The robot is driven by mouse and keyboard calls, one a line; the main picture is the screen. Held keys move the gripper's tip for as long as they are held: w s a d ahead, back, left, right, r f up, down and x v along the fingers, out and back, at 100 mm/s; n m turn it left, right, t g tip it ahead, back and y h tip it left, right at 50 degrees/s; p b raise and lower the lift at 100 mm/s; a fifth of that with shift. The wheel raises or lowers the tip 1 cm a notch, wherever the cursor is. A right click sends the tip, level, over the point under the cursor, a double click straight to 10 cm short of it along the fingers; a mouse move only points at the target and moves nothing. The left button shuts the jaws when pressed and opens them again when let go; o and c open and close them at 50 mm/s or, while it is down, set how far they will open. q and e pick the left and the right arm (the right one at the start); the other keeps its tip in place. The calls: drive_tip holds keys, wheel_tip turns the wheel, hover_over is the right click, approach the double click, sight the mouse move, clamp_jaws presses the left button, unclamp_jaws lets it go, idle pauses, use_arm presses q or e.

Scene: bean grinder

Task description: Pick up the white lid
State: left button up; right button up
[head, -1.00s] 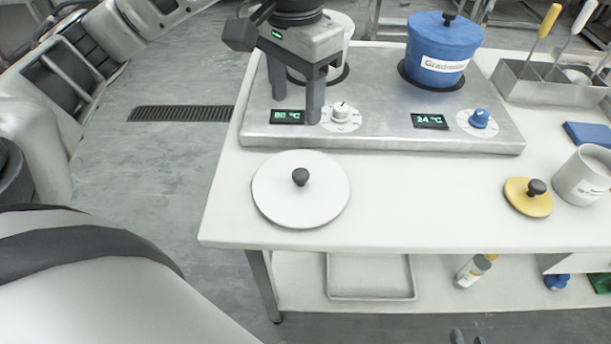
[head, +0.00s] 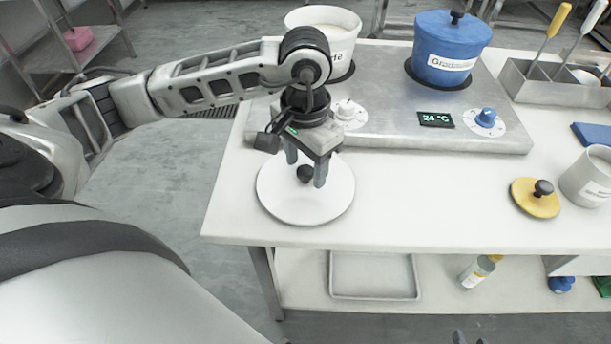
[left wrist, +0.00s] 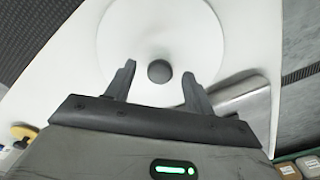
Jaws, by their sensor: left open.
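The round white lid (head: 286,203) with a dark knob (head: 305,173) lies flat on the white table at its left front. My left gripper (head: 305,176) is over the lid, pointing down, with its fingers open on either side of the knob in the head view. In the left wrist view the lid (left wrist: 125,40) is ahead, and the knob (left wrist: 159,71) lies between the two open fingertips (left wrist: 158,72), with a gap on each side. I cannot tell the exact height of the fingertips above the lid. My right gripper does not clearly show.
A steel hot plate (head: 385,135) stands behind the lid, with a white pot (head: 335,40) and a blue lidded pot (head: 445,50) on it. A yellow lid (head: 530,203) and a white mug (head: 588,180) are at the right. The table's front middle (head: 430,200) is clear.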

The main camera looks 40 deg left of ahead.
use_arm(q)
drive_tip(key=shift+f, duration=0.25)
drive_tip(key=c, duration=1.1)
drive_tip(key=shift+r, duration=0.15)
